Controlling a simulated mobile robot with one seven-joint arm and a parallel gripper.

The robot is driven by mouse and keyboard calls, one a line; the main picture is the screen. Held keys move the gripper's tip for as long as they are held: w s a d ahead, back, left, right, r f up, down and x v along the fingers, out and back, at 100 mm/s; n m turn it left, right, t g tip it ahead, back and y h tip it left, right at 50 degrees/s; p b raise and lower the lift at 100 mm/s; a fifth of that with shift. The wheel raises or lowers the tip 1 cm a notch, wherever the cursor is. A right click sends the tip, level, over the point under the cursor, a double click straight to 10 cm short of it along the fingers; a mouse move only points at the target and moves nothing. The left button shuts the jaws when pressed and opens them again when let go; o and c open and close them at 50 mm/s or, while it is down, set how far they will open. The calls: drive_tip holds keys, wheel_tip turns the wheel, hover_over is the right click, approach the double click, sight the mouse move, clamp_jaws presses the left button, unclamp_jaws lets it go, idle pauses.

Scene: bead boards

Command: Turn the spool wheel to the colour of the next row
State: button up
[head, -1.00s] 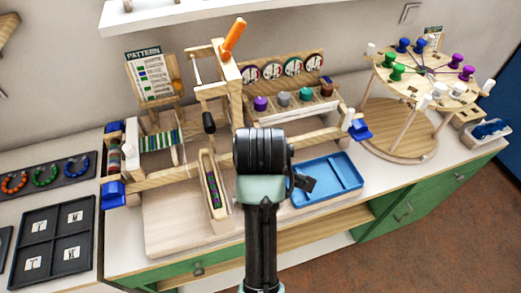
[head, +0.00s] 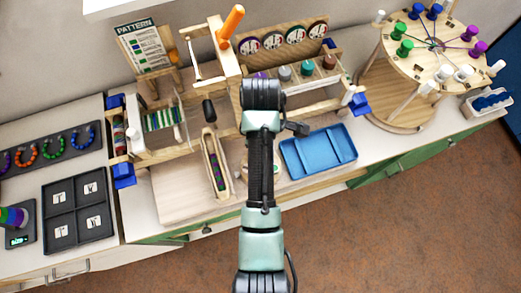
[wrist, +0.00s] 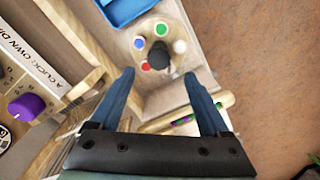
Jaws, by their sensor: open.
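A small round wooden disc (wrist: 166,28) shows in the wrist view, with green, blue, red and white dots around a dark central knob (wrist: 158,56). My gripper (wrist: 160,75) is open, its two blue fingers spread on either side of the near part of the disc; I cannot tell whether they touch it. In the head view my arm hides the gripper and most of the disc. A large round wooden wheel (head: 425,57) stands at the back right, with green, blue, purple and white spools around its top. A pattern card (head: 146,47) with coloured rows stands at the back left.
A wooden loom with a striped bead band (head: 165,117) stands left of my arm. A blue tray (head: 318,152) lies right of it. A row of knobs with round dials (head: 296,40) stands behind. A dark four-part tray (head: 77,213) is at the left.

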wheel_tip(320, 180, down, 6)
drive_tip(key=shift+f, duration=0.1)
drive_tip(key=shift+w+f, duration=0.1)
drive_tip(key=shift+f, duration=0.6)
clamp_jaws()
